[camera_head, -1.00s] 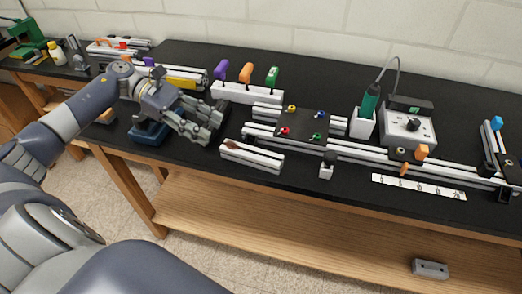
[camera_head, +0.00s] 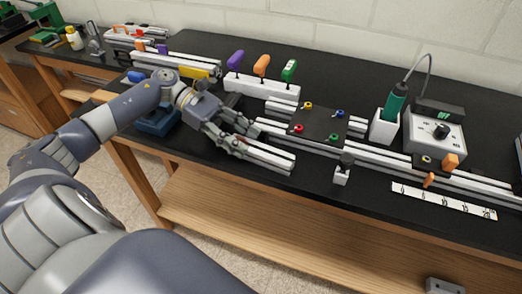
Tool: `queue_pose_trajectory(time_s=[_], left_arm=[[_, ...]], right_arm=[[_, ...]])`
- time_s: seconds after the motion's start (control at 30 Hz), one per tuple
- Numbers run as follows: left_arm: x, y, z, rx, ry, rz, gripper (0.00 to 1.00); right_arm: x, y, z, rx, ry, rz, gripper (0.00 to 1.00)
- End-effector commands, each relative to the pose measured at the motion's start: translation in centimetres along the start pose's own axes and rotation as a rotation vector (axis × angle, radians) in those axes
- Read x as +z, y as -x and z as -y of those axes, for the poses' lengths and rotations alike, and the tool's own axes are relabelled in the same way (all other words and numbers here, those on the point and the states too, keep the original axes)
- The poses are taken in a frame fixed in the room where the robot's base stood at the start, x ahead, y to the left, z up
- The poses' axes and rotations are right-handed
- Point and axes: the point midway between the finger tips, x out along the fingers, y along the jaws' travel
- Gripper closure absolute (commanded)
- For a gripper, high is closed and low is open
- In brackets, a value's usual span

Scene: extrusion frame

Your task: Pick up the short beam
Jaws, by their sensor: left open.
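The short beam (camera_head: 270,161) is a pale grey extrusion lying near the front edge of the black table, left of centre. My left gripper (camera_head: 248,140) is open over the beam's left end. Its fingers hide that end, and I cannot tell whether they touch it. My right gripper is not in view.
Behind the gripper stands a white rack (camera_head: 262,91) with purple, orange and green handles.

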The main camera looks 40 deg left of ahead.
Motion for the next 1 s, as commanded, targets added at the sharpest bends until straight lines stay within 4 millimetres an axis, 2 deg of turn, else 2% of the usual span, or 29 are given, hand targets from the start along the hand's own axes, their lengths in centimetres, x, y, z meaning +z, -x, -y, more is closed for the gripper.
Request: queue_pose_trajectory(time_s=[0.27, 0.4, 0.7, 0.9, 1.0], left_arm=[[0.7, -3.1, -0.3, -0.002, 0.000, 0.004, 0.57], [0.4, -4.9, -0.3, -0.001, 0.000, 0.002, 0.57], [0.1, -5.4, -0.3, -0.001, 0.000, -0.001, 0.57], [0.1, -5.3, -0.3, -0.001, 0.000, -0.001, 0.98], [0.2, -5.3, -0.3, 0.000, 0.000, 0.001, 0.98]], right_arm=[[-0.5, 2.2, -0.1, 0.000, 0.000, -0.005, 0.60], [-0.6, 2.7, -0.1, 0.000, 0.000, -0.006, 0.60], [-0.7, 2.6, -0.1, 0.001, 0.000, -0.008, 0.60], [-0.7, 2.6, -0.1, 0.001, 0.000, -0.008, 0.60], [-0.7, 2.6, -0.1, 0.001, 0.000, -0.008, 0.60]])
